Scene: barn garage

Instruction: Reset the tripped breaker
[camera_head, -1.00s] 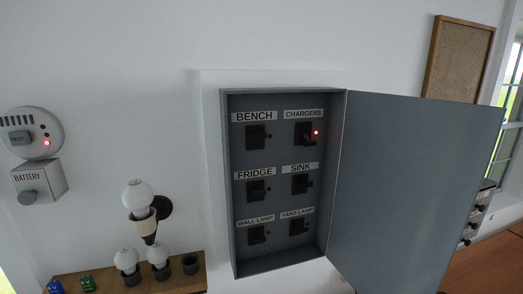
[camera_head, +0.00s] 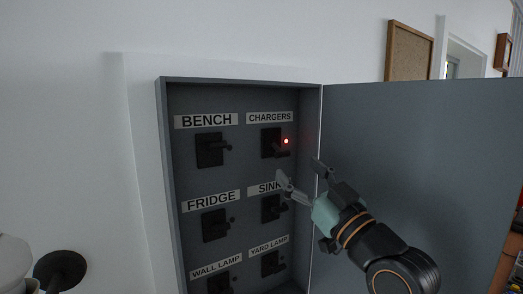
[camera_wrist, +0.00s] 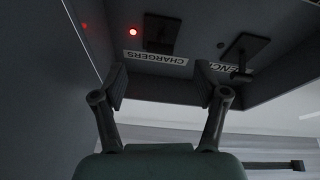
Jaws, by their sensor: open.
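The grey breaker box (camera_head: 163,180) stands open on the wall. Its CHARGERS breaker (camera_head: 270,143), top right, has a black lever and a lit red lamp (camera_head: 286,141) beside it. No other breaker shows a lit lamp. My gripper (camera_head: 300,172) is open and empty, below and to the right of the CHARGERS breaker, partly covering the SINK label. In the wrist view, the CHARGERS breaker (camera_wrist: 164,28) and red lamp (camera_wrist: 133,31) appear upside down beyond my open fingers (camera_wrist: 160,88). I see no contact with the lever.
The box door (camera_head: 420,150) is swung open to the right, close beside my arm. BENCH (camera_head: 209,149), FRIDGE (camera_head: 214,225) and SINK (camera_head: 271,208) breakers sit around the target. A dark wall fixture (camera_head: 62,270) is at lower left.

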